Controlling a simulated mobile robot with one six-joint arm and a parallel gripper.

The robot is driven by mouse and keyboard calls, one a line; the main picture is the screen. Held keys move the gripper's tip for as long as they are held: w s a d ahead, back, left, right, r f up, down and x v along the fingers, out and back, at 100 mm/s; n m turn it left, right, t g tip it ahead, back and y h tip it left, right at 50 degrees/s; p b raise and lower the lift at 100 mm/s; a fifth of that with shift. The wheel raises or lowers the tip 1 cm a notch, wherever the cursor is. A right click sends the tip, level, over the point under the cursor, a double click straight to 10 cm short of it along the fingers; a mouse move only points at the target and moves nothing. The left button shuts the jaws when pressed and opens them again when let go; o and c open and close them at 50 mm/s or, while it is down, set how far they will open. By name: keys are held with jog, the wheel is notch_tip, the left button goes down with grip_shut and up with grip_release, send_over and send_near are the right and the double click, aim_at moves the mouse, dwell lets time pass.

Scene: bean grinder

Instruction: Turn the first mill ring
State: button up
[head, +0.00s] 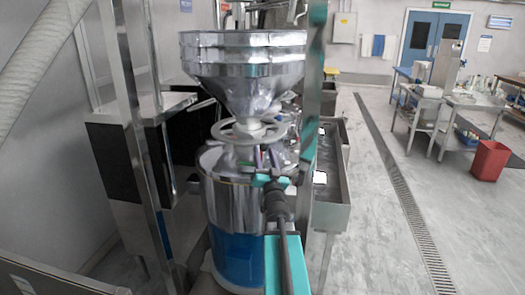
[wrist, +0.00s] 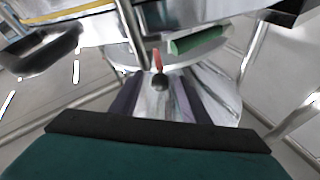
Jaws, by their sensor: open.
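The mill ring (head: 222,131) is a pale grey spoked wheel around the grinder's neck, just under the metal hopper (head: 245,55). My gripper (head: 266,160) is open in front of the ring and slightly below it, over the top of the steel grinder body (head: 228,195). In the wrist view, two dark purple fingers stand apart. A small black knob (wrist: 160,82) and a red stem (wrist: 157,60) show between them in the picture. A green block (wrist: 198,40) lies along a pale curved rim beyond the fingers. I cannot tell whether the fingers touch anything.
A steel post (head: 150,170) stands left of the grinder, beside a dark cabinet (head: 113,160). A long metal trough (head: 333,180) lies to its right. A red bin (head: 489,160) and worktables (head: 425,102) stand farther right. The floor between is clear.

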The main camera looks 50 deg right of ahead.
jog(key=shift+p+x, duration=0.35)
jog(key=shift+x, duration=0.95)
jog(key=shift+c, duration=0.4)
grip_shut()
